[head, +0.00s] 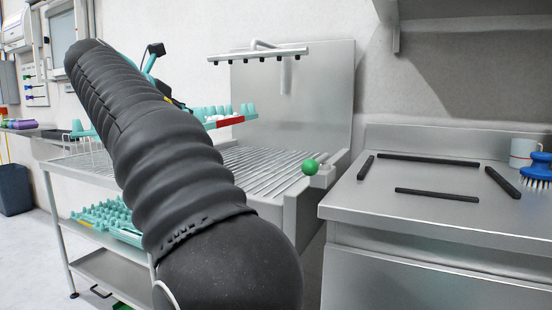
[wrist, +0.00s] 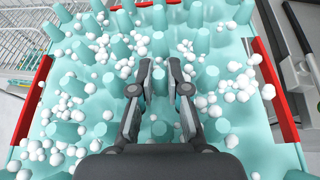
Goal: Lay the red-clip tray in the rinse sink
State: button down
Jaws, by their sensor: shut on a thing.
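The red-clip tray (wrist: 275,92) is teal with upright pegs, red clips on both sides and many small white balls scattered over it. In the head view its right end with a red clip (head: 231,122) shows past my arm, raised over the metal rinse sink (head: 262,165). The sink has a slatted bed and a high back panel. My gripper (wrist: 160,84) is closed around a teal peg in the middle of the tray. In the head view my arm hides the gripper and much of the tray.
A shower bar (head: 258,53) hangs above the sink. A green ball knob (head: 309,166) stands at the sink's right front. The right counter (head: 440,220) holds black bars, a mug (head: 523,152) and a blue brush (head: 538,168). Another teal tray (head: 110,215) lies on a lower shelf at left.

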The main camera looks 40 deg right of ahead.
jog(key=s+d+f+m+g+h+p, duration=0.1)
jog(key=d+p, duration=0.2)
jog(key=d, duration=1.3)
jog(key=s+d+f+m+g+p, duration=0.1)
jog(key=d+f+p, duration=0.1)
jog(key=d, duration=1.4)
jog(key=shift+t, duration=0.3)
jog(key=w+a+f+b, duration=0.1)
jog(key=w+a+f, duration=0.1)
jog(key=w, duration=0.1)
jog(key=w+a+f+b, duration=0.2)
jog(key=w, duration=0.1)
jog(key=w+a+f+b, duration=0.2)
jog(key=w+f, duration=0.1)
jog(key=shift+w+a, duration=0.2)
jog(key=shift+w, duration=0.1)
jog(key=shift+f+b, duration=1)
jog(key=shift+f, duration=1.05)
jog(key=shift+f, duration=0.1)
jog(key=c, duration=1.2)
grip_release()
jog(key=shift+o, duration=0.2)
